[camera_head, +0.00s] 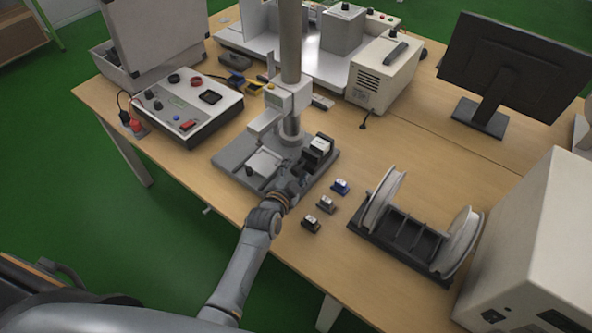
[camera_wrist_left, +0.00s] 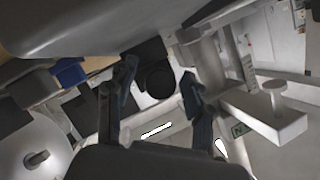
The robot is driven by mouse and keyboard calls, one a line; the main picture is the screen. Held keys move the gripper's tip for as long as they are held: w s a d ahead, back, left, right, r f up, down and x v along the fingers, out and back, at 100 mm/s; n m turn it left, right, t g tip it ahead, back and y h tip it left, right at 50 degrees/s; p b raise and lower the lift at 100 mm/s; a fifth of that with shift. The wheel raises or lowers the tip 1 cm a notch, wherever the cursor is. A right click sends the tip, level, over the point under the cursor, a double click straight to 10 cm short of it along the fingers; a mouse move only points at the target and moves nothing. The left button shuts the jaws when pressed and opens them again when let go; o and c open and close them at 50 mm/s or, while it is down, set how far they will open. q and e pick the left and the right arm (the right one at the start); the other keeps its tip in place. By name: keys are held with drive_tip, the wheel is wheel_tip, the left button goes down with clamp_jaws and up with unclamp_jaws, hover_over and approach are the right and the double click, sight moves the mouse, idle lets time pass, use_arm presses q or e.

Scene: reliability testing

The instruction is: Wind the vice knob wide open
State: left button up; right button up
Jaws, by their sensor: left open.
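The test stand's base (camera_head: 233,151) sits near the table's front edge, with a column and a clamp head above it. My left gripper (camera_head: 291,183) reaches low over the base's front right part, beside a dark block with a white top (camera_head: 320,146). In the left wrist view a dark round knob (camera_wrist_left: 158,81) on a dark block lies between the two spread fingers of my left gripper (camera_wrist_left: 160,88). The fingers are open; I cannot tell whether either touches the knob. In the head view the gripper hides the knob. My right gripper is in neither view.
Small blue (camera_head: 340,187), grey (camera_head: 326,204) and black (camera_head: 311,223) blocks stand right of the gripper. A reel holder (camera_head: 400,233) with pale discs is further right. A control box (camera_head: 187,108) stands left. Bare table lies between the blocks and the monitor (camera_head: 510,65).

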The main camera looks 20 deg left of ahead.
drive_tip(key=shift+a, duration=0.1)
use_arm(q)
clamp_jaws()
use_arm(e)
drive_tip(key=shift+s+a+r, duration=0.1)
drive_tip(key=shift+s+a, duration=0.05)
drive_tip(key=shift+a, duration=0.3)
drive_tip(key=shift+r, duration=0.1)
